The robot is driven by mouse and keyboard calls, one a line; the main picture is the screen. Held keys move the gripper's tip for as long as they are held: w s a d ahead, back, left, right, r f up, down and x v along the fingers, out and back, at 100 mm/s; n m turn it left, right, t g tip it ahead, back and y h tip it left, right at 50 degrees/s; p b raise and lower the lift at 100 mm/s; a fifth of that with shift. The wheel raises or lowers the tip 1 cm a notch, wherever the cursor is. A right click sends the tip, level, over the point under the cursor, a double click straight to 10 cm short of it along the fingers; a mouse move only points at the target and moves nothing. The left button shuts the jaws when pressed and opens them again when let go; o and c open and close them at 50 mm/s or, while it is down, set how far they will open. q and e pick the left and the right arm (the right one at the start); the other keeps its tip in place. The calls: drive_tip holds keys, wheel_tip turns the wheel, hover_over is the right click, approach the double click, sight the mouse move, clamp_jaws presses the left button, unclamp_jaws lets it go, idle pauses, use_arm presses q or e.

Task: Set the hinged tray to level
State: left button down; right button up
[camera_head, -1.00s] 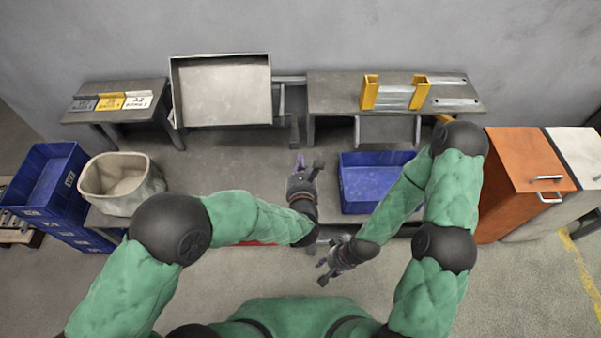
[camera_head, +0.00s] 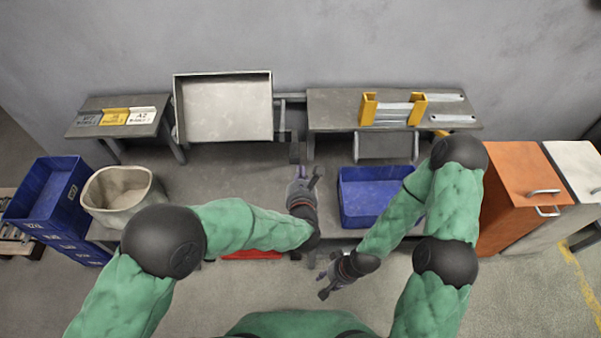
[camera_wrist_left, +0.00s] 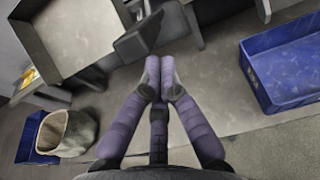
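The hinged tray (camera_head: 223,108) is a shallow grey metal tray with a raised rim, at the back left of the head view. Its open face is turned toward me and it looks tilted; the exact angle is unclear. It also shows in the left wrist view (camera_wrist_left: 68,38). A dark block (camera_head: 295,153) sits on the frame to its right. My left gripper (camera_head: 308,174) is empty, below and right of the tray, close to that block but apparently apart. My right gripper (camera_head: 323,285) is lower, empty, fingers parted.
A blue bin (camera_head: 372,200) stands right of my left gripper. A bench (camera_head: 335,110) with yellow brackets (camera_head: 368,109) is at the back right. A label bench (camera_head: 90,130), a beige bin (camera_head: 122,195) and blue crates (camera_head: 45,195) stand left. An orange cabinet (camera_head: 515,180) stands right.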

use_arm(q)
drive_tip(key=w+r+g+p, duration=0.5)
drive_tip(key=w+r+p, duration=1.2)
drive_tip(key=p, duration=0.4)
drive_tip(key=shift+w, duration=0.35)
